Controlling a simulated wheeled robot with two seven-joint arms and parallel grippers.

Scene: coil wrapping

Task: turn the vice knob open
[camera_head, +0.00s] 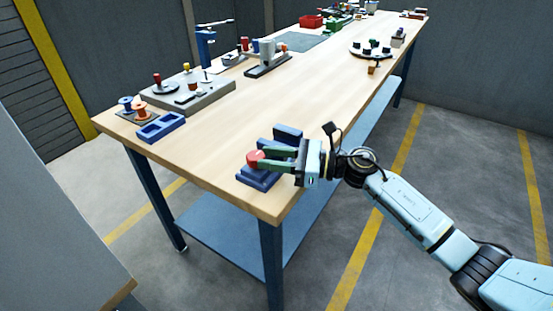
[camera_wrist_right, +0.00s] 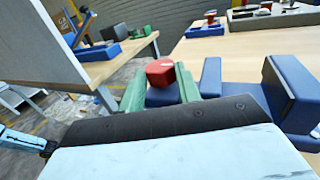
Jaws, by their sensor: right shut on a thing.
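The blue vice (camera_head: 262,176) sits at the near right corner of the wooden table (camera_head: 225,190). Its red knob (camera_head: 255,158) faces left in the head view. My right gripper (camera_head: 262,160) reaches in from the right, its green fingers shut on the red knob. In the right wrist view the red knob (camera_wrist_right: 160,71) shows between the green fingertips, with the blue vice jaws (camera_wrist_right: 292,85) to the right.
A blue tray (camera_head: 160,127), a grey fixture board (camera_head: 190,98) and coloured spools (camera_head: 132,106) stand at the table's left. A round dark stand (camera_head: 370,50) is farther back. The middle of the table is clear.

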